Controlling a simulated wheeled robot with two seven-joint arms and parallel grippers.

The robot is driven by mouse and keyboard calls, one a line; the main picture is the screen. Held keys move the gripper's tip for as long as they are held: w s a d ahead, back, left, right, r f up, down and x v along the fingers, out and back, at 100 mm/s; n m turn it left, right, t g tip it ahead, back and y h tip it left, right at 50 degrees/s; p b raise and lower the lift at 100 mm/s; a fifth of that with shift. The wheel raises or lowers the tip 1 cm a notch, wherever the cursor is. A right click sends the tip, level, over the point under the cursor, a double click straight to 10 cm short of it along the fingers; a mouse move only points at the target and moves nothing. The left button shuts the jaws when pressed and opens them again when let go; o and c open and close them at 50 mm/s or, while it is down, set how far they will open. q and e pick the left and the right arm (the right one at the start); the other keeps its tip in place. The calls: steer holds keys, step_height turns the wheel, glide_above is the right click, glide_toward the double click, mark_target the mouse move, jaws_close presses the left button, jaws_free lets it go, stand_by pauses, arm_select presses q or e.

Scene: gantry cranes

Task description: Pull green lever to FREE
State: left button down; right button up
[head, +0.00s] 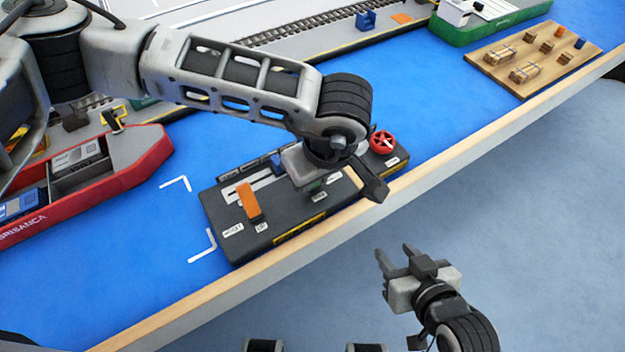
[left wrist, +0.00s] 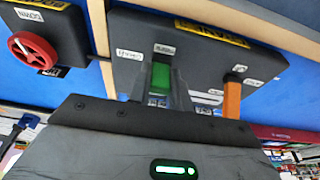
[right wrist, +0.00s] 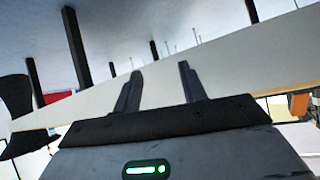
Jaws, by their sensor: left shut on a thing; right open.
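The green lever (left wrist: 160,75) stands on a dark control box (head: 285,232) at the table's front edge. In the left wrist view it sits between the two fingers of my left gripper (left wrist: 160,88), which is shut on it. In the head view my left gripper (head: 335,180) hides most of the lever; only a bit of green (head: 315,186) shows. White labels lie around the lever, too small to read surely. My right gripper (head: 394,254) is open and empty, off the table's front edge; its spread fingers show in the right wrist view (right wrist: 160,82).
An orange lever (head: 248,200) stands on the box's left part. A red handwheel (head: 383,142) is at its right. A red ship (head: 90,185) lies left on the blue top. A wooden board with small loads (head: 500,55) is at upper right. Free floor lies in front.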

arm_select(q)
steer(key=t+b, duration=0.1)
steer(key=t+y+b, duration=0.1)
steer(key=b, duration=0.3)
steer(key=shift+s+d+f+t+y, duration=0.3)
steer(key=shift+s+f+t+y, duration=0.05)
steer(key=shift+t+y, duration=0.05)
steer(key=shift+s+r+t+y+b, duration=0.1)
steer(key=shift+r+t+y+b, duration=0.15)
steer(key=shift+b, duration=0.3)
steer(key=c, duration=1.3)
jaws_free()
steer(key=shift+f, duration=0.1)
steer(key=v, duration=1.6)
